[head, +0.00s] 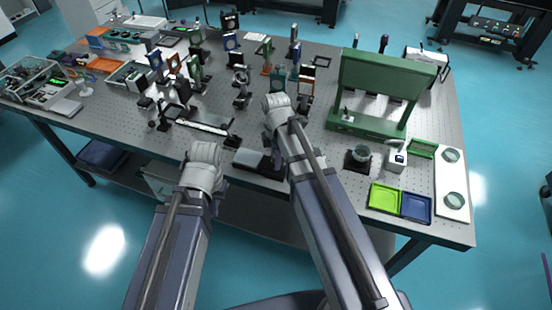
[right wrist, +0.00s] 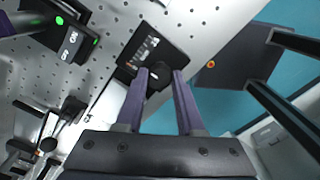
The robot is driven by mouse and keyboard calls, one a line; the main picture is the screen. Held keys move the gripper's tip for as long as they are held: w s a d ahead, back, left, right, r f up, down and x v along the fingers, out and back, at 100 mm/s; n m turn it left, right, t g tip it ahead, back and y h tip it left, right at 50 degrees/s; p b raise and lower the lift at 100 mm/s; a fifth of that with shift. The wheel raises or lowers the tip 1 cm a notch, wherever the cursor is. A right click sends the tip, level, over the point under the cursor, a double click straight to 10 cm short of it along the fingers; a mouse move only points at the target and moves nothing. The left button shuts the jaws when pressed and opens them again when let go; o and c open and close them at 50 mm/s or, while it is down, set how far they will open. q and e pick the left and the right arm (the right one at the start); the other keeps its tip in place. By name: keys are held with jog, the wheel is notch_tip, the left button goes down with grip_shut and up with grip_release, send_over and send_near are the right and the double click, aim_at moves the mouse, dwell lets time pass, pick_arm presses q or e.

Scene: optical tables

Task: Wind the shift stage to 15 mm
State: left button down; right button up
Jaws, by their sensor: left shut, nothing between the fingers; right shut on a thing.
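In the right wrist view a black block with white scale-like marks (right wrist: 148,46) sits at the edge of the perforated table; it looks like the shift stage. The marks are too small to read. My right gripper (right wrist: 160,77) reaches over the block, and its two purple-grey fingers are shut on a small dark knob (right wrist: 154,75). In the head view a dark flat unit (head: 246,158) lies at the table's front edge beside my right arm, which covers part of that area.
A rail (head: 200,124) lies left of the dark unit, with several optic mounts behind. A green frame (head: 381,82), a green tray (head: 383,197) and a blue tray (head: 416,207) are at right. In the wrist view, a black device with green lights (right wrist: 62,32) is nearby.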

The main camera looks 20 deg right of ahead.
grip_shut()
jog(key=shift+m, duration=0.4)
jog(key=m, duration=0.4)
jog(key=shift+m, duration=0.4)
jog(key=m, duration=1.3)
jog(key=shift+m, duration=0.3)
jog(key=m, duration=0.3)
jog(key=shift+m, duration=0.3)
jog(key=m, duration=0.7)
